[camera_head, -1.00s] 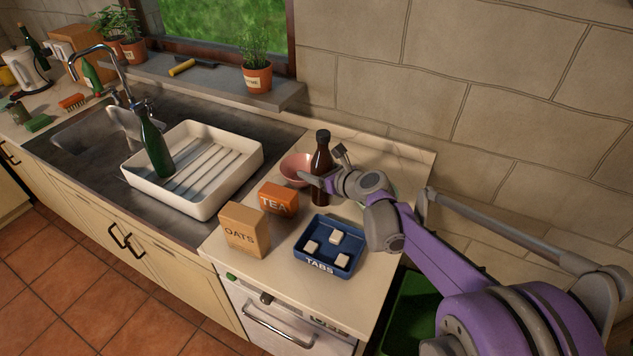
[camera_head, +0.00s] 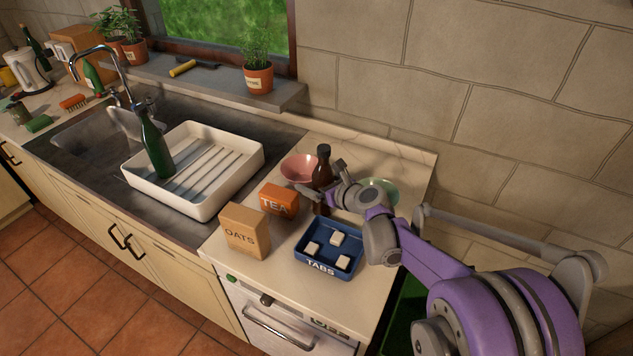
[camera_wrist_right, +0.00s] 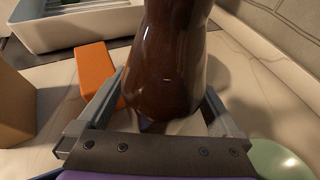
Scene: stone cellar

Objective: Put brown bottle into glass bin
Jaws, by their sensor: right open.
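The brown bottle (camera_head: 323,167) has a dark cap and stands on the counter's right part, partly hidden by my right gripper (camera_head: 326,197). In the right wrist view, the brown bottle (camera_wrist_right: 168,55) fills the space between the two fingers of my open right gripper (camera_wrist_right: 160,108). A gap shows beside the left finger; contact at the right finger is unclear. A green bin (camera_head: 402,312) shows partly below the counter's right end, mostly hidden behind my right arm. I cannot read a label on it. My left gripper is out of view.
Close around the bottle are a pink bowl (camera_head: 297,167), an orange TEA box (camera_head: 280,200), a blue TABS tray (camera_head: 328,262) and a pale green dish (camera_head: 382,188). An OATS box (camera_head: 244,231) stands at front left. The white rack (camera_head: 240,160) holds a green bottle (camera_head: 156,147).

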